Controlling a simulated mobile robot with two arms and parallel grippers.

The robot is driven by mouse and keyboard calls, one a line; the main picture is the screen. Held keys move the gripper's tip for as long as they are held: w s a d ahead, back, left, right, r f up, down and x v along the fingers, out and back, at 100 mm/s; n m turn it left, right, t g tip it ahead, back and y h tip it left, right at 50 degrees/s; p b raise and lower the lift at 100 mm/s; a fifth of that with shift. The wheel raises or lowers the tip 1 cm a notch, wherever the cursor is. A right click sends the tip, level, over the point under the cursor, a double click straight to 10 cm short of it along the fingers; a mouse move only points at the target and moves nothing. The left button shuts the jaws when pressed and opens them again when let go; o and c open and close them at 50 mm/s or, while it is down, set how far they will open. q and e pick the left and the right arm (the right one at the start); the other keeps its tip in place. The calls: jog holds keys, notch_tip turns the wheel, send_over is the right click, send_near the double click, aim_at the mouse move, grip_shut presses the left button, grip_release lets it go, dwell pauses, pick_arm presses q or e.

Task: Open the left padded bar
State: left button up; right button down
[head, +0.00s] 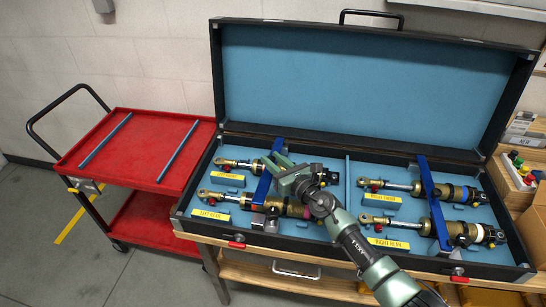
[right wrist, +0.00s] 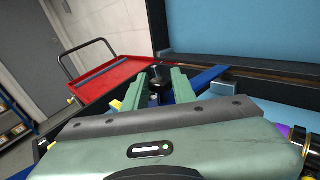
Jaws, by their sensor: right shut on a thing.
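The left padded bar (head: 264,187) is a blue strip lying across the two left shock absorbers in the open case. My right gripper (head: 273,163) is over this bar, towards its rear half, and hides part of it. In the right wrist view its two green fingers (right wrist: 156,92) stand either side of a dark, round-topped piece, and the blue bar (right wrist: 212,75) runs off to the right beside them. The exact contact is hard to see. The bar looks down, across the shocks. My left gripper is not in view.
The right padded bar (head: 434,203) lies across the two right shocks. The raised lid (head: 360,85) stands behind the case. A red cart (head: 130,170) with two thin bars is at left. A rack with coloured caps (head: 518,172) and boxes stands at right.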

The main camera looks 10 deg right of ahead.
jog(key=w+d+r+p, duration=0.1)
jog(key=w+r+p, duration=0.2)
jog(key=r, duration=0.4)
jog(key=shift+w+d+r, duration=0.35)
jog(key=shift+w, duration=0.25)
jog(key=c, duration=1.8)
grip_release()
jog(key=shift+a+f, duration=0.1)
jog(key=shift+f, duration=0.1)
jog(key=shift+c, duration=0.2)
jog(key=o, duration=0.5)
jog(key=shift+w+f, duration=0.1)
jog(key=shift+o, duration=0.9)
jog(key=shift+f, duration=0.15)
jog(key=p+v, duration=0.3)
jog(key=v, duration=0.5)
